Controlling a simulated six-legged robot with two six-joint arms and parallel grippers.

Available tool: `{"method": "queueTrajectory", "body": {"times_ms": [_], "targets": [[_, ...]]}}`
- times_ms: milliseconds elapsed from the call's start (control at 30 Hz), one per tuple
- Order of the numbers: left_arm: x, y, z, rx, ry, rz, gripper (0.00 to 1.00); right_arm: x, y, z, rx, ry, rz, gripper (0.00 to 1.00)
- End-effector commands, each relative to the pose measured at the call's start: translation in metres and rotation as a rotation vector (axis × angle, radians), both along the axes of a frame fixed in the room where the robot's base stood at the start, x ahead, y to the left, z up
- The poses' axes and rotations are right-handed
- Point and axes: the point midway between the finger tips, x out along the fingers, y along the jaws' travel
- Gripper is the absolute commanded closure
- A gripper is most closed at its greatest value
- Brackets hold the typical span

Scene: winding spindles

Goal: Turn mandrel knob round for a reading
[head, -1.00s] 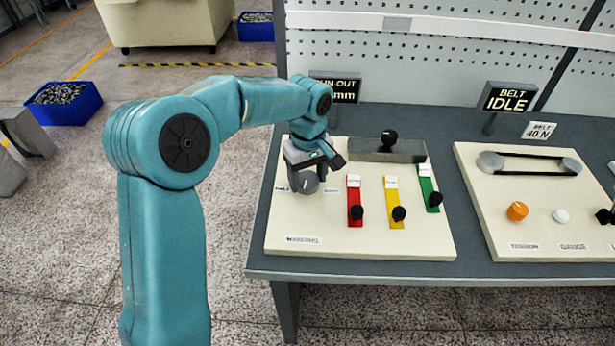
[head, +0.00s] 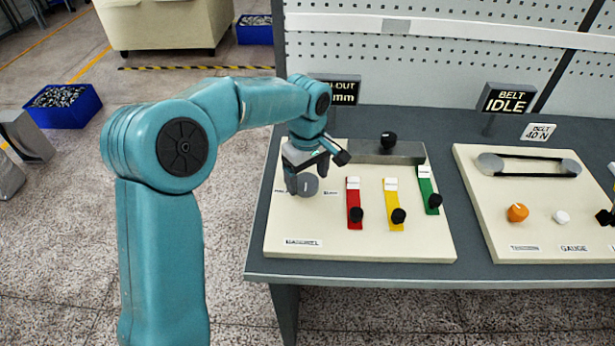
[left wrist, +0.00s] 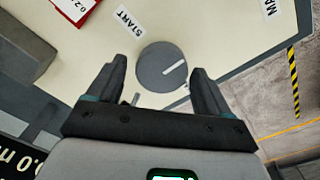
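The mandrel knob (head: 308,185) is a round grey disc on the cream board, at its upper left. In the left wrist view the knob (left wrist: 165,67) has a white index line slanting toward the right, away from the START label (left wrist: 128,20). My left gripper (head: 306,176) is just above the knob. The run-out sign (head: 345,91) is partly hidden behind my arm. My right gripper is out of view.
Red (head: 354,200), yellow (head: 393,205) and green (head: 428,188) strips with black knobs lie right of the mandrel knob. A grey block (head: 370,152) with a black knob is behind them. A belt board (head: 520,225) stands further right, under a BELT IDLE sign (head: 508,98).

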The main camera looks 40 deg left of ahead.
Motion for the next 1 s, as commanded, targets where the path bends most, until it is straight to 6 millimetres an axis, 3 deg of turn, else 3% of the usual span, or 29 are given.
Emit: {"method": "queueTrajectory", "body": {"times_ms": [300, 433, 800, 1000], "targets": [[-0.002, -0.001, -0.002, -0.003, 0.010, -0.003, 0.12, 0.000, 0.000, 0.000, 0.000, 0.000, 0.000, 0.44], [-0.001, -0.002, 0.010, -0.002, 0.008, -0.003, 0.12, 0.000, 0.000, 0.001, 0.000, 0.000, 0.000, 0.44], [-0.001, -0.002, 0.104, -0.003, 0.003, -0.002, 0.12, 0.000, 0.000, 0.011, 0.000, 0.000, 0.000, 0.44], [-0.002, -0.001, 0.144, -0.002, 0.005, -0.002, 0.12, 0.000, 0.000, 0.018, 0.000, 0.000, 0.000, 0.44]]}}
